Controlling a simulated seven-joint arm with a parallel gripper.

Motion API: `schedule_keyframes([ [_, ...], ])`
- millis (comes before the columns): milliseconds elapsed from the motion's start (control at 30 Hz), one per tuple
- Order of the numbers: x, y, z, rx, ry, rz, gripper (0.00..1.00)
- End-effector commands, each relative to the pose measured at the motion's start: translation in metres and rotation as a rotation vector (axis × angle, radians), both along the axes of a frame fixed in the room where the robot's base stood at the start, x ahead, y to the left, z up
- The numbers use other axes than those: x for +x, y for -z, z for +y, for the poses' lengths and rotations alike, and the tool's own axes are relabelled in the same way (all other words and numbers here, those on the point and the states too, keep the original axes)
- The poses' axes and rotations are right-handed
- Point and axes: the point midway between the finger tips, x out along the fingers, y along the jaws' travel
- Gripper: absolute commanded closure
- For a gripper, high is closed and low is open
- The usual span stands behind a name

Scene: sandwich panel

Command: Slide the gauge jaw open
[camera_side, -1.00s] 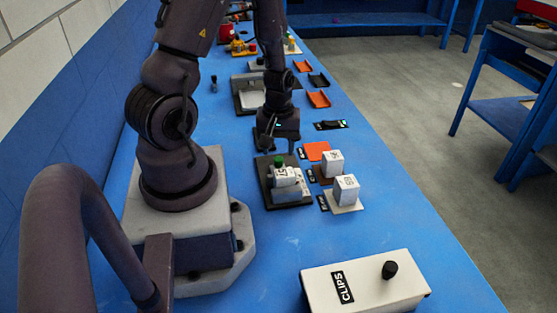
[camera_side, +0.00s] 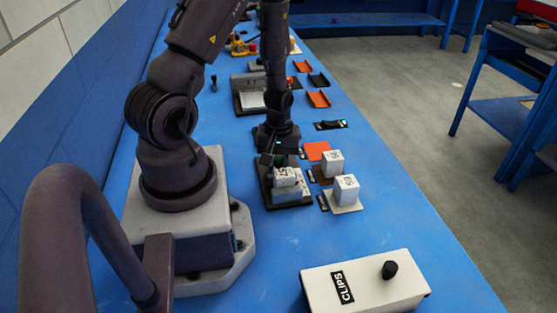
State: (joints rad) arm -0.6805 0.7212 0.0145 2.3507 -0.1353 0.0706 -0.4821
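A small fixture that looks like the gauge (camera_side: 289,187) stands on a black base plate (camera_side: 295,204) in the middle of the table. It has a white upper part with dark markings and a pale block below. The jaw cannot be made out clearly at this size. My gripper (camera_side: 277,160) points down at the far end of the fixture, over where a green knob stood. The knob is now hidden by it. I cannot tell whether the fingers touch the fixture or how far apart they are.
Two white blocks, one farther (camera_side: 333,162) and one nearer (camera_side: 346,189), stand right of the gauge. An orange pad (camera_side: 317,150) lies behind them. A white CLIPS box (camera_side: 365,284) stands at the front. A grey tray fixture (camera_side: 250,95) is farther back. The table's right side is mostly clear.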

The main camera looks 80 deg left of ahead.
Motion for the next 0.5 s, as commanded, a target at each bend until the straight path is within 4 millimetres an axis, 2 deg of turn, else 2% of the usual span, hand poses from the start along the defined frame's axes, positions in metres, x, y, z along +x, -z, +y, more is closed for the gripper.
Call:
schedule_keyframes([
  [100,0.000,0.000,0.004,0.001,-0.001,-0.001,1.00],
  [333,0.001,0.000,0.038,0.003,-0.004,-0.003,1.00],
  [500,0.001,-0.001,0.043,0.004,0.000,-0.003,1.00],
])
